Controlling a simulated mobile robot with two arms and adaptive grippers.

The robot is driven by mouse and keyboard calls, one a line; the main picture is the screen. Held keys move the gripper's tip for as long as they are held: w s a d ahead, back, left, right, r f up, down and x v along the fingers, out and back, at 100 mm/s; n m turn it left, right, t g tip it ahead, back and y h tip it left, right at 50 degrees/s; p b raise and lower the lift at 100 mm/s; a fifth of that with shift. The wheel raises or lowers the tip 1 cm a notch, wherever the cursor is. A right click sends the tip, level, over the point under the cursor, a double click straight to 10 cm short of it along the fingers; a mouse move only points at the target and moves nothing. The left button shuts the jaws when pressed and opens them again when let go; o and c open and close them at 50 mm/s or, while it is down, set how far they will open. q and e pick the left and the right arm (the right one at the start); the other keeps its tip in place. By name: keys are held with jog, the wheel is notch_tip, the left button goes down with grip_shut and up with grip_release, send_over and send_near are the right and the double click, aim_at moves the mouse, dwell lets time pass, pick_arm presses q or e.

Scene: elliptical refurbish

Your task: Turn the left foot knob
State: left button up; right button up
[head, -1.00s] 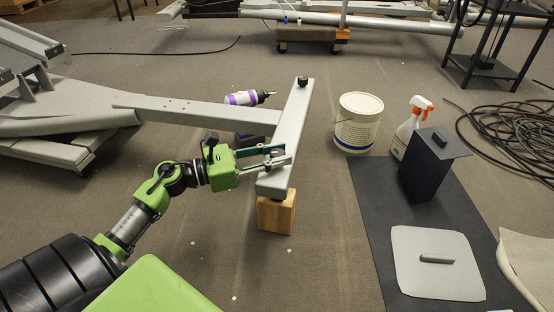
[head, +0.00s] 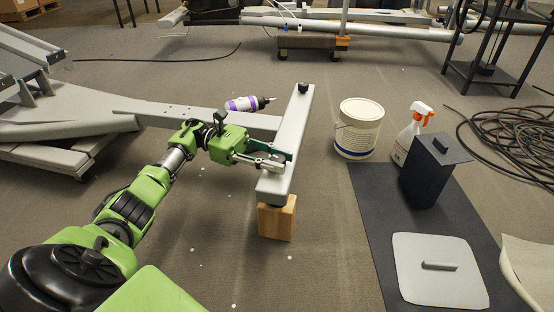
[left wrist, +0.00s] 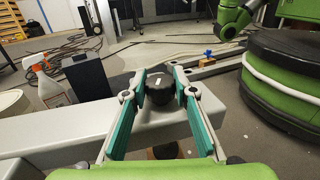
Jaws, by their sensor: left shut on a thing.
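The grey crossbar (head: 289,128) of the frame ends in a near foot above a wooden block (head: 277,219). The black foot knob (left wrist: 159,88) stands on top of this near end; in the left wrist view it sits between both finger pads. My left gripper (head: 277,160) is shut on this knob, its green-padded fingers reaching in from the left of the bar. In the head view the fingers largely hide the knob. A second black knob (head: 303,88) stands on the bar's far end. No right gripper can be made out.
A white bucket (head: 359,130), a spray bottle (head: 411,132) and a dark box (head: 433,170) stand to the right. Carpet around the wooden block is clear.

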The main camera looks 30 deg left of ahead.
aim_at(278, 157)
pick_arm(q)
jog(key=shift+d+f+m+g, duration=0.1)
jog(key=shift+m+g, duration=0.6)
jog(key=shift+g, duration=0.6)
jog(key=o, duration=1.1)
notch_tip(278, 157, up, 10)
